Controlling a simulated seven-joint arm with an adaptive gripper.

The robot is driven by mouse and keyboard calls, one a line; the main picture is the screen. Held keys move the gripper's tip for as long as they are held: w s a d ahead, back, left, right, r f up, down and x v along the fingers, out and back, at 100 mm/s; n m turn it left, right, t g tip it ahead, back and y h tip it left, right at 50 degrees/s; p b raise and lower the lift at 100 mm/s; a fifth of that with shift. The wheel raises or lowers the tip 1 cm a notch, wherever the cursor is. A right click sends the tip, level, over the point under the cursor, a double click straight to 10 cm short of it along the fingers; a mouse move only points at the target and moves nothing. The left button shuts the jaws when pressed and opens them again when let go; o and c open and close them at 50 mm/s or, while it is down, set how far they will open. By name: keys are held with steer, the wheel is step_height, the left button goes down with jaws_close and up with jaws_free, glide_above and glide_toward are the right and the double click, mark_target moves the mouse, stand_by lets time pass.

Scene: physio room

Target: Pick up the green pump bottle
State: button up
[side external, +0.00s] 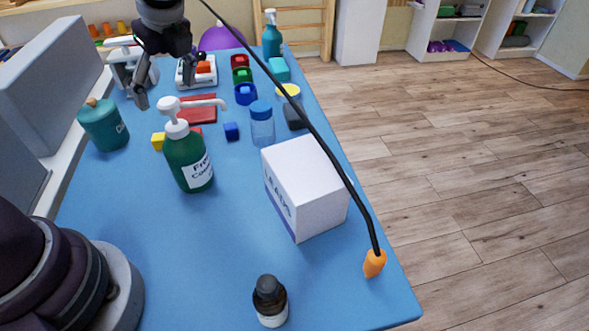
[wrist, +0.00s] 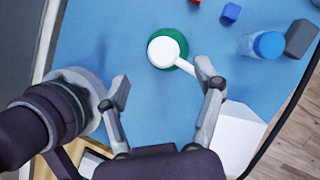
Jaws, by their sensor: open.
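The green pump bottle (side external: 188,160) stands upright on the blue table, with a white pump head and a white label. In the wrist view the bottle (wrist: 186,62) is seen from above, mostly hidden under its round white pump top, with the spout pointing to lower right. My gripper (side external: 167,76) is open and empty, above and behind the bottle in the side view. In the wrist view the fingertips of my gripper (wrist: 167,88) are spread apart, and the bottle lies just beyond them, roughly centred. The right fingertip overlaps the spout's end in that picture.
A white box (side external: 305,185), a clear blue-capped jar (side external: 262,126), a teal canister (side external: 104,127) and a dark dropper bottle (side external: 270,303) surround it. Small blocks lie behind it. A black cable with an orange end (side external: 374,264) crosses the right side. The table front is mostly clear.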

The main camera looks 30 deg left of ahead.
mark_target(172, 123)
steer(key=x, duration=0.8)
steer(key=shift+w+f, duration=0.15)
steer(key=shift+w, duration=0.1)
steer(key=shift+c, duration=0.4)
jaws_close()
